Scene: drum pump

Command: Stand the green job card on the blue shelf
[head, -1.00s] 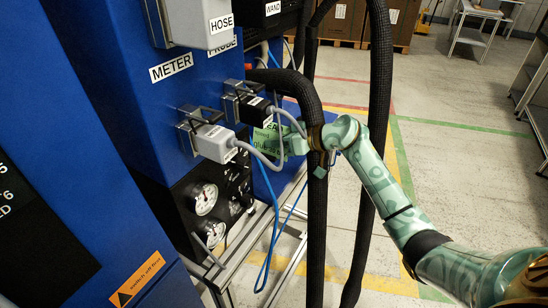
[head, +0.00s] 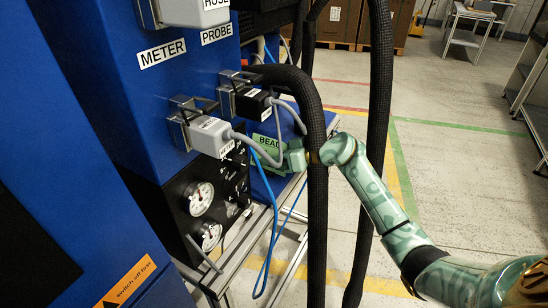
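The green job card (head: 264,153), with black lettering partly readable as "BEAD", is tilted and sits behind the grey and blue cables in the head view. My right gripper (head: 286,160) is at the card's right edge and appears shut on it; the black hose and the cables hide part of the fingers. The blue shelf (head: 290,124) is beside and behind the card, right of the blue cabinet. I cannot tell whether the card touches it. My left gripper is not in view.
Thick black hoses (head: 317,220) hang in front of my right wrist. Grey and black connectors (head: 212,135) with cables jut from the blue cabinet (head: 95,85), above gauges (head: 201,198). A metal frame (head: 245,245) stands below.

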